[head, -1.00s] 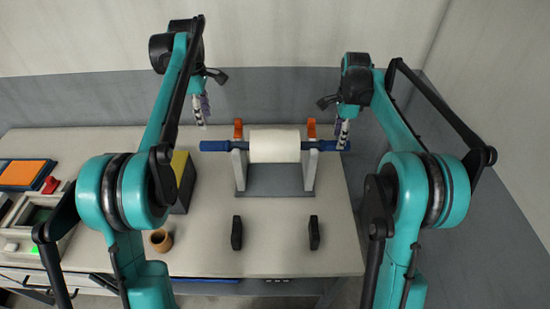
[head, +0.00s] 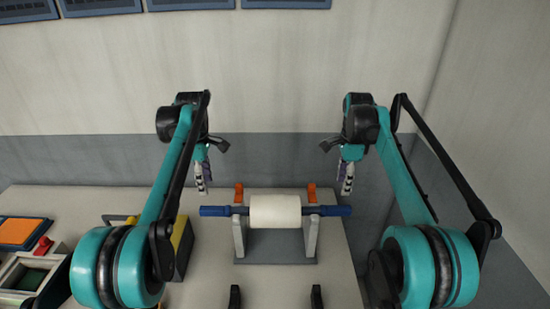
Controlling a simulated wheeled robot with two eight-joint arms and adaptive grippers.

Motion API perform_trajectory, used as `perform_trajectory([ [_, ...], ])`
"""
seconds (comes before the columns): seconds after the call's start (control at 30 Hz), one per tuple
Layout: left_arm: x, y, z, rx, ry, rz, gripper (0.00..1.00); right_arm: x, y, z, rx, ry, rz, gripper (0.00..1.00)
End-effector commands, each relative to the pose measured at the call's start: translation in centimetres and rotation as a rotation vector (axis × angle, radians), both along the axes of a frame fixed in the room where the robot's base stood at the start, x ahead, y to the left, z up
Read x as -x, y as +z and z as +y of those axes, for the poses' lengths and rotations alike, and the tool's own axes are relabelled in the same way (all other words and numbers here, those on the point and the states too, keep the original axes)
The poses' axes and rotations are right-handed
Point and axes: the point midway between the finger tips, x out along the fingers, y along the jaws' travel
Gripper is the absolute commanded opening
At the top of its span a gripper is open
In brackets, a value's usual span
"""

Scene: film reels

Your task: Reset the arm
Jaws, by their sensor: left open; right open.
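My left gripper (head: 204,178) hangs open and empty above the left blue end of the roller, seemingly apart from it. My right gripper (head: 347,179) hangs open and empty above the right blue end, near it; I cannot tell the exact gap. The white film roll (head: 275,212) on its blue-ended bar (head: 335,211) rests level across a grey stand (head: 275,245) with two white uprights and orange clips (head: 312,193). Both arms are raised, with the elbows low at the left and right.
The pale table (head: 205,270) carries the stand. A yellow and black box (head: 183,248) is behind my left arm. At the left are an orange-topped panel (head: 20,231) and a red button (head: 42,246). Two black posts (head: 316,297) stand in front. A wall closes the back.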

Motion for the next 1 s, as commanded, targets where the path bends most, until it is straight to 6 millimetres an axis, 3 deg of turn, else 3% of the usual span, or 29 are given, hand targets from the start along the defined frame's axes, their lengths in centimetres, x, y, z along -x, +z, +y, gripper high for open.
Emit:
perform_trajectory([
  [0.17,1.3,0.5,-0.2,-0.002,-0.074,-0.029,0.45,1.4,0.5,0.2,0.002,0.075,-0.029,0.45],
  [0.27,3.6,1.0,-0.6,-0.011,-0.200,-0.079,0.45,3.6,1.0,0.6,0.011,0.200,-0.079,0.45],
  [0.53,12.8,0.1,-1.8,-0.095,-0.659,-0.252,0.45,12.8,0.1,1.8,0.095,0.658,-0.252,0.45],
  [0.67,17.6,-2.0,-2.3,-0.164,-0.878,-0.326,0.45,17.6,-2.0,2.3,0.164,0.878,-0.326,0.45],
  [0.8,22.7,-5.5,-2.7,-0.258,-1.108,-0.397,0.45,22.7,-5.4,2.7,0.258,1.108,-0.396,0.45],
  [1.0,28.3,-10.9,-3.1,-0.399,-1.376,-0.462,0.45,28.3,-10.8,3.1,0.399,1.376,-0.462,0.45],
])
